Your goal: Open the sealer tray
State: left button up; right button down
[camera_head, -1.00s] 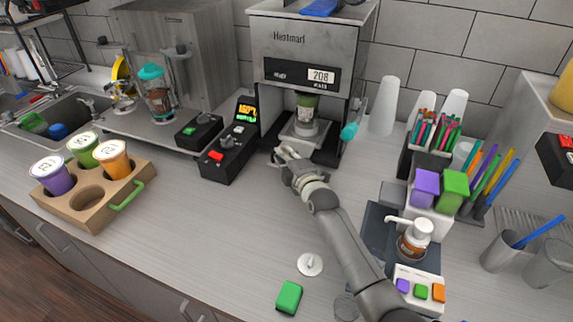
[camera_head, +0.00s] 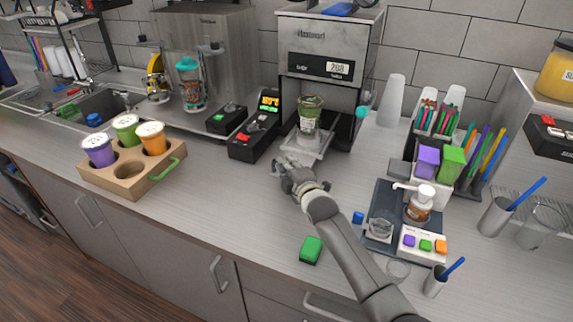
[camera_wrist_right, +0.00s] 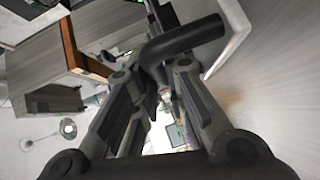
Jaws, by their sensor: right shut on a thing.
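The cup sealer (camera_head: 330,36) is a grey machine at the back of the counter, its display reading 208. Its tray (camera_head: 318,152) sticks out of the front opening toward me. A cup with a green upper part (camera_head: 311,110) stands upright on the tray. My right gripper (camera_head: 287,170) is at the tray's front edge. In the right wrist view, my right gripper (camera_wrist_right: 158,72) is shut on the dark tray handle (camera_wrist_right: 188,38), beside a pale plate edge. The handle is mostly hidden in the head view. My left gripper is not in view.
A black control box (camera_head: 255,135) stands close left of the tray. A wooden cup holder (camera_head: 133,172) with three cups is further left. A dark stand with a pump bottle (camera_head: 419,204) and a green block (camera_head: 311,250) lie to the right and front.

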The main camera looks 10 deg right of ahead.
jog(key=shift+w+d, duration=0.1)
jog(key=c, duration=1.5)
grip_release()
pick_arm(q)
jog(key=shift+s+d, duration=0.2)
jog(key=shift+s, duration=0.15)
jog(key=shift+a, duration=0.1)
pick_arm(e)
jog(key=v, duration=1.2)
jog(key=shift+f, duration=0.1)
